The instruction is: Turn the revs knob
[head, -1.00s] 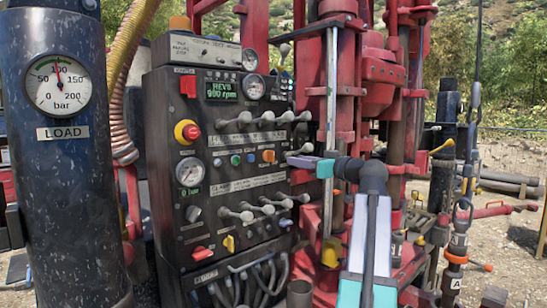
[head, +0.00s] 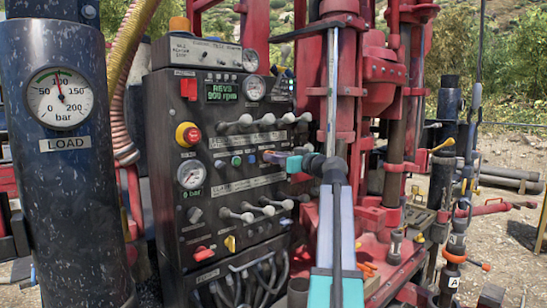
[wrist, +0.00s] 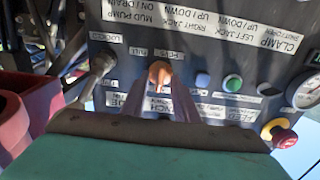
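The orange knob (wrist: 160,73) on the dark control panel (head: 160,130) shows in the wrist view, which sees the panel upside down. I take it for the revs knob; its small label is hard to read. My gripper (wrist: 160,88) reaches the panel with its two fingers apart, one on each side of the orange knob. Whether the pads touch it, I cannot tell. In the head view my gripper (head: 274,157) covers the knob. The green display (head: 221,91) reads REVS 900 rpm.
Rows of levers (head: 247,122) stick out above and below my gripper. A red-and-yellow stop button (head: 187,134) sits to the left. The red rig mast (head: 335,80) stands close on the right. A blue cylinder with a load gauge (head: 60,98) stands at the far left.

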